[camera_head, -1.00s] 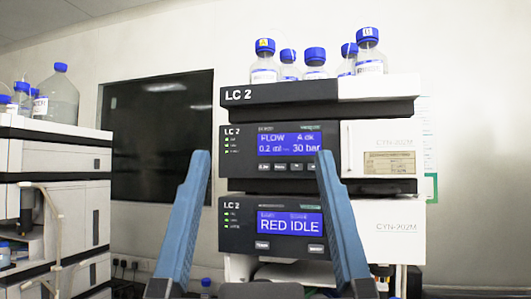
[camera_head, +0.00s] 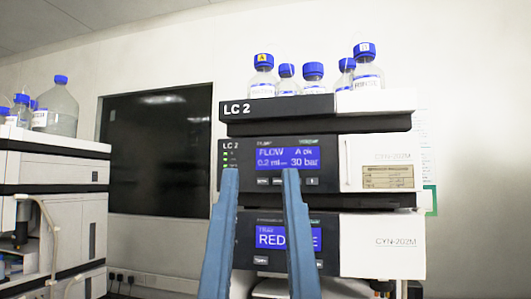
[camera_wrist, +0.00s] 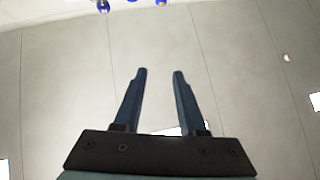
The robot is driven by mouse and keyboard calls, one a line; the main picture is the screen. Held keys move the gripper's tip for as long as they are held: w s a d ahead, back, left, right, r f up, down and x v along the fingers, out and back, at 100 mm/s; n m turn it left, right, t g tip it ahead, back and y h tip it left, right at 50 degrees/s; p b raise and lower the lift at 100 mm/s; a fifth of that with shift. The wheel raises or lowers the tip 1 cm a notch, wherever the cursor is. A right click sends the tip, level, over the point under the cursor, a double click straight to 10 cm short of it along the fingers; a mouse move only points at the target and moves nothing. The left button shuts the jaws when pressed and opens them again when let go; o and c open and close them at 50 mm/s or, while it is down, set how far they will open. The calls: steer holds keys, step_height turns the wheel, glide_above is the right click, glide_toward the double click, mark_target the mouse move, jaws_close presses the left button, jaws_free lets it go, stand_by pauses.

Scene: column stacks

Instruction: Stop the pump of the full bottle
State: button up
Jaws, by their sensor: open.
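The LC 2 stack has an upper pump module with a blue display (camera_head: 288,158) reading FLOW, A ok, 0.2 ml, 30 bar. A row of small buttons (camera_head: 288,181) sits below that display. A lower module's display (camera_head: 268,236) starts with RED; my right finger covers part of it. Several blue-capped bottles stand on top, among them a left one with a yellow A label on its cap (camera_head: 263,60) and a right one (camera_head: 367,66); I cannot tell which is full. My gripper (camera_head: 260,172) is open and empty, its fingertips before the upper module's lower edge. It also shows in the wrist view (camera_wrist: 160,72).
A second white instrument stack (camera_head: 55,165) with bottles stands at the left. A dark panel (camera_head: 158,155) is on the wall between the stacks. Blue caps (camera_wrist: 103,6) show at the top of the wrist view.

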jaws_close()
stand_by(1.2)
